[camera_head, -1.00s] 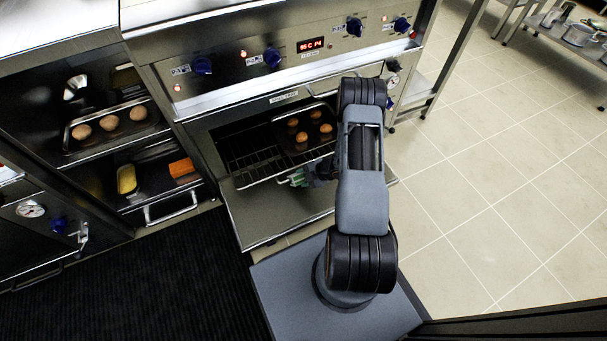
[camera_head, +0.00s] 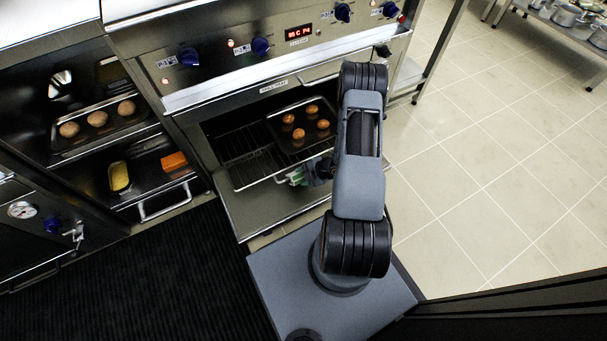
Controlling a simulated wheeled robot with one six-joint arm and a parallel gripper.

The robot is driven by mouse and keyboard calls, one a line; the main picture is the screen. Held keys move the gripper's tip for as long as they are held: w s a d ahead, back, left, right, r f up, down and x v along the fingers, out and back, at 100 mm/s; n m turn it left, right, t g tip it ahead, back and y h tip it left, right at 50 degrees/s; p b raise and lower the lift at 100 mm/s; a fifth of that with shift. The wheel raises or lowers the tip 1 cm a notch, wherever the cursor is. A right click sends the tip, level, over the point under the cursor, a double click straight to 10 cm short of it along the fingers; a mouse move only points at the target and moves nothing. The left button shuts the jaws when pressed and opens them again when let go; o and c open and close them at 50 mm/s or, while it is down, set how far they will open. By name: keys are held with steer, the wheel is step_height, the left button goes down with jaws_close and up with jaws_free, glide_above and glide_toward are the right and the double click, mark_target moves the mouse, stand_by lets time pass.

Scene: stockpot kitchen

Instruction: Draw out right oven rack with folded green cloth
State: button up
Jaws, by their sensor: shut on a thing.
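The oven (camera_head: 272,92) stands with its door (camera_head: 225,212) folded down. A wire rack (camera_head: 238,145) comes partly out over the door and bears a dark baking tray (camera_head: 273,129) with several browned buns (camera_head: 299,133). My gripper (camera_head: 312,174) is at the rack's front edge, shut on the folded green cloth (camera_head: 296,177). The cloth lies at the rack's front bar; its far part and the exact grip are hidden by my gripper. My arm covers the right end of the rack.
A left cabinet holds a tray of brown eggs or rolls (camera_head: 97,119), a yellow item (camera_head: 119,177) and an orange block (camera_head: 174,161). A black mat (camera_head: 130,270) lies at left. Open tiled floor (camera_head: 480,170) is at right. A shelf with pots (camera_head: 565,16) stands far right.

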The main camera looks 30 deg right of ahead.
steer(key=shift+s, duration=0.1)
steer(key=shift+s, duration=2.9)
steer(key=shift+s+r+p, duration=0.8)
steer(key=shift+r+p, duration=0.15)
steer(key=shift+r, duration=0.2)
stand_by(1.9)
steer(key=shift+s+r+p, duration=0.2)
steer(key=shift+r+p, duration=0.15)
steer(key=shift+r, duration=0.1)
stand_by(0.9)
steer(key=shift+s+r+p, duration=0.7)
steer(key=shift+r+p, duration=0.1)
steer(key=shift+r, duration=0.2)
steer(key=shift+s+r+p, duration=0.65)
steer(key=shift+r+p, duration=0.15)
steer(key=shift+r, duration=0.15)
